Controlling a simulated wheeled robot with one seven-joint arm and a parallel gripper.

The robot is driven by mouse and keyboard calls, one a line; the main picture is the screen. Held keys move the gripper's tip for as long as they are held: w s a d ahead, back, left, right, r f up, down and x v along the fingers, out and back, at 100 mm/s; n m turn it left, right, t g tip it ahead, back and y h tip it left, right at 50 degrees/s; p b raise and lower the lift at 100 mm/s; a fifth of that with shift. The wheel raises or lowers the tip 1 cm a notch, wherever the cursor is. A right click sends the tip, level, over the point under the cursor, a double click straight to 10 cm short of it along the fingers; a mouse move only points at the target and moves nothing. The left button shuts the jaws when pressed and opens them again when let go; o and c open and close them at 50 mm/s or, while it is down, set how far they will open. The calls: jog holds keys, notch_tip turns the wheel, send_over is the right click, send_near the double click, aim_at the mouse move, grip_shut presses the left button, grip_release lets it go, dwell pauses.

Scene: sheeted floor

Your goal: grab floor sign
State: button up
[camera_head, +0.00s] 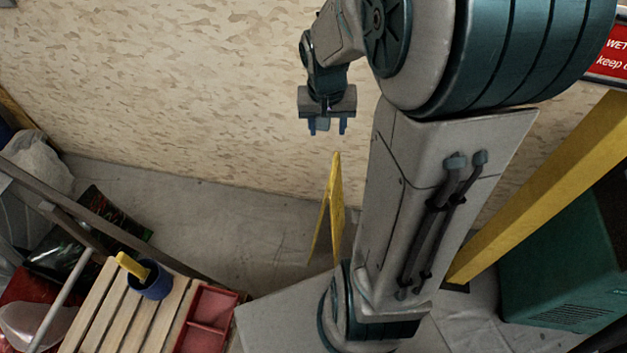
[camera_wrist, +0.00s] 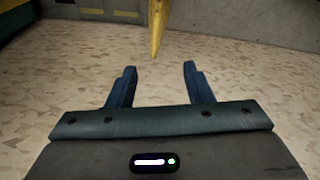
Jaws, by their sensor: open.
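The floor sign (camera_head: 334,205) is a narrow yellow A-shaped stand. In the head view it stands on the grey sheeted floor, left of my arm, seen nearly edge-on; my arm may hide part of its foot. My gripper (camera_head: 328,126) hangs just above the sign's top in that view, fingers pointing down, open and empty. In the wrist view the yellow tip of the sign (camera_wrist: 158,30) lies ahead of and between my two blue fingers (camera_wrist: 160,68), apart from both.
A slatted wooden surface (camera_head: 118,315) holds a blue cup (camera_head: 152,284) and a red tray (camera_head: 207,318) at lower left. A yellow beam (camera_head: 545,190) and a green box (camera_head: 565,270) stand at right. A patterned tan panel (camera_head: 180,90) lies behind my gripper.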

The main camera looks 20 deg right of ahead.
jog(key=m+b, duration=0.2)
jog(key=b, duration=0.5)
send_over(334, 166)
jog(key=s, duration=0.1)
jog(key=f, duration=1.5)
jog(key=shift+a+f, duration=0.25)
jog(key=f+b, duration=0.1)
jog(key=f, duration=0.4)
jog(key=w+f+b, duration=0.1)
jog(key=f, duration=0.2)
jog(key=shift+d+f+b, duration=0.1)
jog(key=shift+d+b, duration=0.15)
jog(key=shift+b, duration=0.05)
jog(key=f, duration=0.1)
jog(key=f+b, duration=0.1)
jog(key=f, duration=0.1)
jog(key=f+b, duration=0.1)
jog(key=f, duration=0.1)
jog(key=shift+w+d+f, duration=0.1)
jog(key=shift+w+f, duration=0.05)
jog(key=shift+w, duration=0.15)
grip_shut()
jog(key=shift+r, duration=0.2)
